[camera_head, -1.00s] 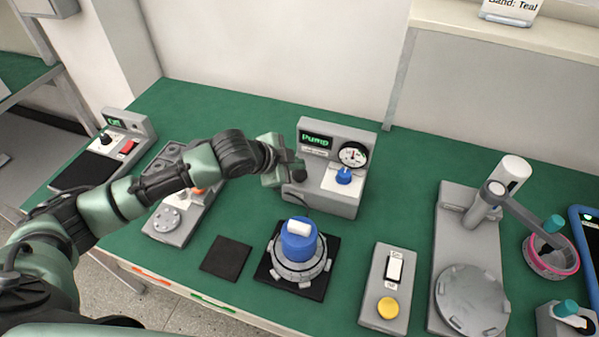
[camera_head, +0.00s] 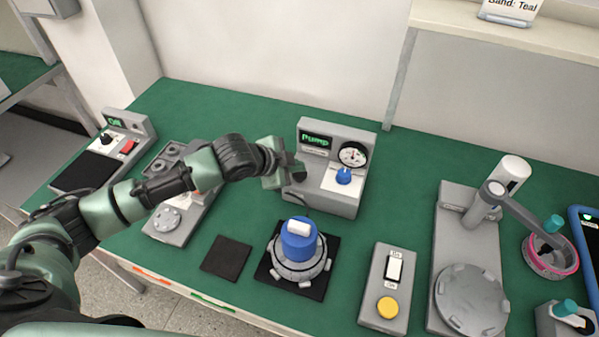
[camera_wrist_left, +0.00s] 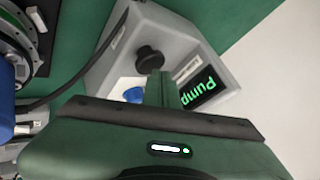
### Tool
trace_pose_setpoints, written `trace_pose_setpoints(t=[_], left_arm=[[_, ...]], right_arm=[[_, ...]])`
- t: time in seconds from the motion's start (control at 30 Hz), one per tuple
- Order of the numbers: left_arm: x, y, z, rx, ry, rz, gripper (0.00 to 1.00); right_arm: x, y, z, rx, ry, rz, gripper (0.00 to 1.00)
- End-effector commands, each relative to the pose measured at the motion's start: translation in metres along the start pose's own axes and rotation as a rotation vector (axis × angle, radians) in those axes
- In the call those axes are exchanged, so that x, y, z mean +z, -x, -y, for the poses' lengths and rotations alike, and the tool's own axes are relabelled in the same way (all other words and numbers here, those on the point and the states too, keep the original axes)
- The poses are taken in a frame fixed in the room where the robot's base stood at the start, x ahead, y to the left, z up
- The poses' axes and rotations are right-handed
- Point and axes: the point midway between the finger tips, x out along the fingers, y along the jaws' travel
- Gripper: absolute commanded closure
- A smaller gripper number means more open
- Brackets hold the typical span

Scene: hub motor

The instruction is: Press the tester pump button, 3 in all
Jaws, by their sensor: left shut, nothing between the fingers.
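The grey tester (camera_head: 338,195) stands at the back middle of the green bench, with a lit green "Pump" display (camera_head: 315,141), a round gauge (camera_head: 353,154) and a blue knob (camera_head: 343,176). My left gripper (camera_head: 296,172) is shut and empty at the tester's left front, by the dark round pump button. In the left wrist view the black button (camera_wrist_left: 150,58) shows just beyond the shut fingers (camera_wrist_left: 160,88). I cannot tell whether the fingertips touch it. The display reads "Pump" there too. My right gripper is not in view.
A blue hub motor part (camera_head: 299,240) with a white top sits on a black mat in front of the tester. A switch box with a yellow button (camera_head: 388,308) and a grey stand (camera_head: 470,290) are to the right. A cable runs from the tester.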

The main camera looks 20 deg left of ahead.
Motion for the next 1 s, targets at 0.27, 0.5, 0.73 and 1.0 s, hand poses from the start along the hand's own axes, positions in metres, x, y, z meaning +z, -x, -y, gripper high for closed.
trace_pose_setpoints(t=[0.27,0.5,0.73,1.0], left_arm=[[0.0018,-0.0028,-0.0022,0.000,0.000,0.000,1.00],[0.0033,-0.0049,-0.0038,0.001,0.000,0.000,1.00],[0.0048,-0.0069,-0.0053,0.001,0.000,0.000,1.00],[0.0068,-0.0092,-0.0072,0.001,0.000,0.001,1.00]], right_arm=[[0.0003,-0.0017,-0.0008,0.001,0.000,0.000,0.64],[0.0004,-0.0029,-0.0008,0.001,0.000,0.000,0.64],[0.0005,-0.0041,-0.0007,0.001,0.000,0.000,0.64],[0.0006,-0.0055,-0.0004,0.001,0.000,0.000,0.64]])
